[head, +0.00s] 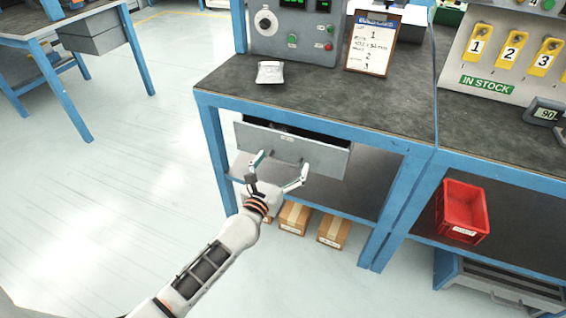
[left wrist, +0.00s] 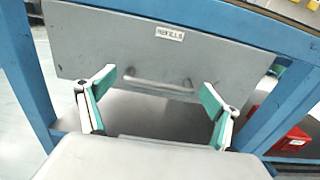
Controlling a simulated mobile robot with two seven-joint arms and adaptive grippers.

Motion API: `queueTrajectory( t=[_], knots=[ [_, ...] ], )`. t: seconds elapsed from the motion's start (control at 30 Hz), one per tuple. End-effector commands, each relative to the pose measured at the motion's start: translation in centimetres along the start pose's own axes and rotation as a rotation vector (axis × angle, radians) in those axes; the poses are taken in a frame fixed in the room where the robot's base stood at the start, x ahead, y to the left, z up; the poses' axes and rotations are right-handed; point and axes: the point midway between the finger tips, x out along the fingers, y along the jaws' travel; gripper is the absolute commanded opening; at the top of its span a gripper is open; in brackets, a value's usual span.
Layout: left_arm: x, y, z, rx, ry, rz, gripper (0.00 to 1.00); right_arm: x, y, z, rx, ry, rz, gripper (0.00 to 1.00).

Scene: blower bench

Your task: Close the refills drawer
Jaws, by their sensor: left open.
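The refills drawer (head: 318,155) is a grey drawer under the blue-framed bench, and it is pulled partly out, with its dark inside showing along the top. Its front (left wrist: 220,58) fills much of the left wrist view, with a "REFILLS" label and a bar handle (left wrist: 158,84). My left gripper (head: 281,165) is in front of the drawer, fingers spread and empty. In the left wrist view the gripper (left wrist: 158,92) has its teal-padded fingers on either side of the handle. I cannot tell whether they touch the front. My right gripper is not in view.
The bench top (head: 330,95) holds a white packet (head: 270,72), a control box and a clipboard (head: 373,43). Cardboard boxes (head: 333,230) lie below the lower shelf. A red bin (head: 464,210) stands on the shelf at right. The floor at left is clear.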

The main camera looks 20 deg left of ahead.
Motion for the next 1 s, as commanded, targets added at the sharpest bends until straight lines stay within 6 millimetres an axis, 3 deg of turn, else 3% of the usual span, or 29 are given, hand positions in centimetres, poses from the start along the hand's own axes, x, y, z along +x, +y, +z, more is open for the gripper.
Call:
queueTrajectory(
  t=[0.27, 0.4, 0.47, 0.5, 0.63, 0.8, 1.0],
  knots=[
    [0.1, 0.0, 0.0, 0.0, 0.0, 0.0, 0.9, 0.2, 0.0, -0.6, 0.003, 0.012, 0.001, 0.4],
    [0.1, 0.0, 0.0, 0.0, 0.0, 0.0, 0.54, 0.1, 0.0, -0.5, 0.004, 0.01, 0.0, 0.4],
    [0.1, 0.0, 0.0, 0.0, 0.0, 0.0, 0.38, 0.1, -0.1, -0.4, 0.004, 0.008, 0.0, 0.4],
    [0.1, 0.0, 0.0, 0.0, 0.0, 0.0, 0.35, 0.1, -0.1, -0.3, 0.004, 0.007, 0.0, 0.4],
    [0.6, 0.0, -0.1, 0.001, 0.0, 0.0, 0.35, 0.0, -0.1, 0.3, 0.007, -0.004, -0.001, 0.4],
    [2.8, 0.0, -0.4, 0.001, 0.003, 0.0, 0.35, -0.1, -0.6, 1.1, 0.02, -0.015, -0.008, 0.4],
    [4.5, 0.0, -0.2, 0.0, 0.002, 0.0, 0.36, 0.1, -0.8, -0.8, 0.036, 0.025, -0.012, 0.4]
  ],
)
